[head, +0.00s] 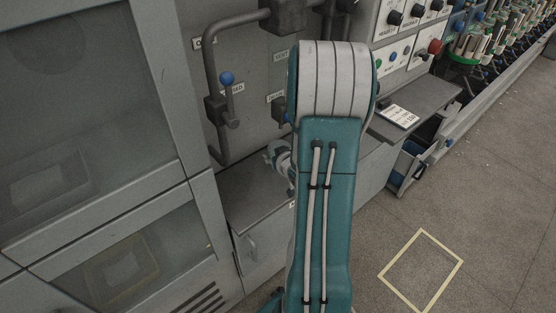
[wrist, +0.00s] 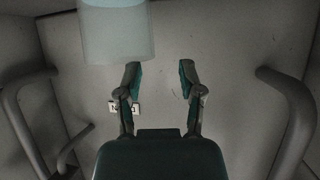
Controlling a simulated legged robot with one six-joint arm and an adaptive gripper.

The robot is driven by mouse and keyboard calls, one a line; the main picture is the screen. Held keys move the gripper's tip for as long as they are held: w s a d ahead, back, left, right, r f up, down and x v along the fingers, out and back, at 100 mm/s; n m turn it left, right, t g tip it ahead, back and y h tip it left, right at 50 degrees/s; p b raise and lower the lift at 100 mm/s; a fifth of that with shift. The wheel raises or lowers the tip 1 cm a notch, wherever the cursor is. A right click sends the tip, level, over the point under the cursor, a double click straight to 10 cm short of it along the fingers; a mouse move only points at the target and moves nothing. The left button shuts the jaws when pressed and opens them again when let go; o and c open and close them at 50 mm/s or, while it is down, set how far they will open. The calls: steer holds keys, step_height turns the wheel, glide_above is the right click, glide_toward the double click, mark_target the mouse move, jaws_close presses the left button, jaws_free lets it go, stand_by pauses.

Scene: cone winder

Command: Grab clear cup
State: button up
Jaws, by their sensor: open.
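A pale, translucent, cylinder-shaped thing that looks like the clear cup (wrist: 117,38) shows at the top left of the wrist view, with a light blue band along the picture's edge. Its far part is cut off by the frame. My gripper (wrist: 160,72) is open and empty, its two fingers apart. The cup is ahead of and to the left of the fingers, beyond the left fingertip; I cannot tell the exact gap in depth. In the head view my arm hides the cup and the fingers.
Curved grey pipe handles (wrist: 290,115) stand at both sides in the wrist view, and a small white label (wrist: 125,107) is behind the left finger. In the head view a grey ledge (head: 258,195) lies left of my arm. Open floor (head: 490,200) is at right.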

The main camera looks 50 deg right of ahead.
mark_target(273, 154)
steer(key=x, duration=0.2)
steer(key=shift+d+f, duration=0.3)
steer(key=shift+w+d+f, duration=0.3)
steer(key=shift+w+d, duration=0.05)
steer(key=shift+d, duration=0.2)
steer(key=shift+a+r, duration=0.1)
steer(key=shift+a, duration=0.05)
jaws_close()
steer(key=shift+a+r, duration=0.15)
steer(key=shift+a, duration=0.1)
steer(key=shift+d, duration=0.25)
